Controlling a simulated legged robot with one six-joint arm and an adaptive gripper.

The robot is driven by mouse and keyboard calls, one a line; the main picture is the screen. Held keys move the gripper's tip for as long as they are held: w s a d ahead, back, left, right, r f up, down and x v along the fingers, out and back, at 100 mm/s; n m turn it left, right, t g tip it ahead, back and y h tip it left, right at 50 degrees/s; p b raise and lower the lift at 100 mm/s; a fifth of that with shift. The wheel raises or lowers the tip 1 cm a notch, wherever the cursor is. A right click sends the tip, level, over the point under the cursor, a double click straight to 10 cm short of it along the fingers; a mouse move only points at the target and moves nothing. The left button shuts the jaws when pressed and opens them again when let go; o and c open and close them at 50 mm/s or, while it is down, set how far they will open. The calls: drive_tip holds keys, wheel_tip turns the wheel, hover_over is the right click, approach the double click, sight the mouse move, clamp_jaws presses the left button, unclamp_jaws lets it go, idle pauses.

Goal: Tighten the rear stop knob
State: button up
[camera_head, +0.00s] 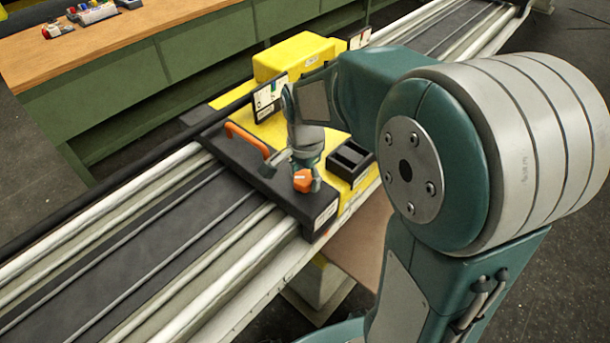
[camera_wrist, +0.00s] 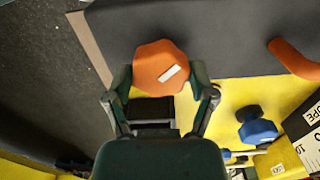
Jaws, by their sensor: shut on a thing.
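The orange stop knob (camera_head: 303,181) sits on the dark end block of the yellow carriage, near its front edge. It has a white mark on its top, clear in the wrist view (camera_wrist: 161,66). My gripper (camera_head: 304,172) reaches down to it from above. In the wrist view my gripper's fingers (camera_wrist: 163,84) stand on the left and right sides of the knob and are shut on it. The knob's lower part is hidden.
An orange handle (camera_head: 249,139) stands on the dark block (camera_head: 228,157) beside my gripper. A black open box (camera_head: 350,160) and a label plate (camera_head: 270,97) are on the yellow carriage (camera_head: 290,60). A blue knob (camera_wrist: 257,131) shows at the right of the wrist view. White rails (camera_head: 110,215) run along both sides.

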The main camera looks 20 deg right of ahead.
sight(303, 177)
drive_tip(key=m, duration=0.4)
drive_tip(key=shift+s+f+m, duration=0.1)
drive_tip(key=shift+f+m, duration=0.05)
drive_tip(key=shift+m, duration=1.95)
drive_tip(key=o, duration=1.1)
drive_tip(key=shift+c, duration=0.2)
drive_tip(key=shift+a, duration=0.1)
drive_tip(key=shift+r, duration=0.2)
wheel_tip(303, 177, up, 12)
drive_tip(key=shift+w+f, duration=0.15)
drive_tip(key=shift+w, duration=0.05)
